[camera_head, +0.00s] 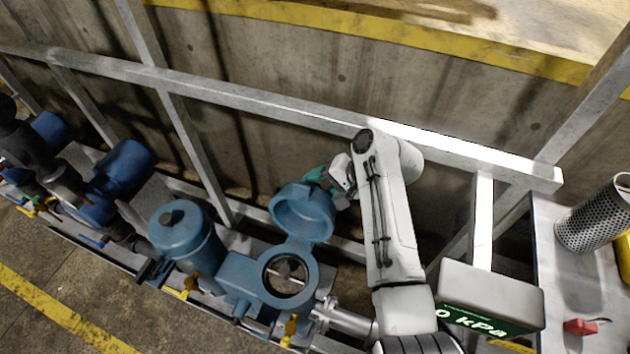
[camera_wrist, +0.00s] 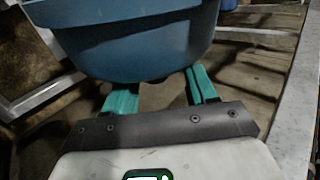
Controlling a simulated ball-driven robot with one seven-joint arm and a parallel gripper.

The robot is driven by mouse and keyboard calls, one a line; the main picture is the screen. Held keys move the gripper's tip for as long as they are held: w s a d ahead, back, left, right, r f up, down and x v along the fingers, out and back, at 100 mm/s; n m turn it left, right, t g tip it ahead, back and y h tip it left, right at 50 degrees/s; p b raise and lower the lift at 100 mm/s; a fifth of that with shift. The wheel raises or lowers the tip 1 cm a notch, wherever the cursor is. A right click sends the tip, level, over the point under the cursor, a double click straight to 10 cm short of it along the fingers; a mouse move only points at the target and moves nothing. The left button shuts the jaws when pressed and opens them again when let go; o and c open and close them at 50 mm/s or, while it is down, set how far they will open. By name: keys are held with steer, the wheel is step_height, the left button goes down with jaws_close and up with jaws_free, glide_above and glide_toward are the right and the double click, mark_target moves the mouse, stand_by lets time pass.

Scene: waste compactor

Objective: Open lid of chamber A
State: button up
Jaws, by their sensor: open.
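A blue round chamber (camera_head: 268,290) in the head view has its mouth uncovered, with a dark interior showing. Its blue lid (camera_head: 302,207) is swung up on the far side, hollow inner face towards the camera. My gripper (camera_head: 318,178) is at the lid's upper right, partly hidden behind it. In the wrist view the lid (camera_wrist: 130,45) fills the top, just ahead of my gripper (camera_wrist: 158,92). The green fingers are spread apart; the lid hides their tips, so I cannot tell whether they touch it. No letter is readable on the chamber.
A second blue vessel (camera_head: 187,240) stands to the left with its top covered. A green display box (camera_head: 490,298) reads "0 kPa" at the lower right. A metal rail (camera_head: 280,105) runs behind. A workbench (camera_head: 560,270) at right holds a perforated basket (camera_head: 590,220).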

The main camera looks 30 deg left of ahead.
steer(key=p+v, duration=0.5)
steer(key=v, duration=0.3)
steer(key=shift+d+r, duration=0.2)
steer(key=shift+r, duration=0.05)
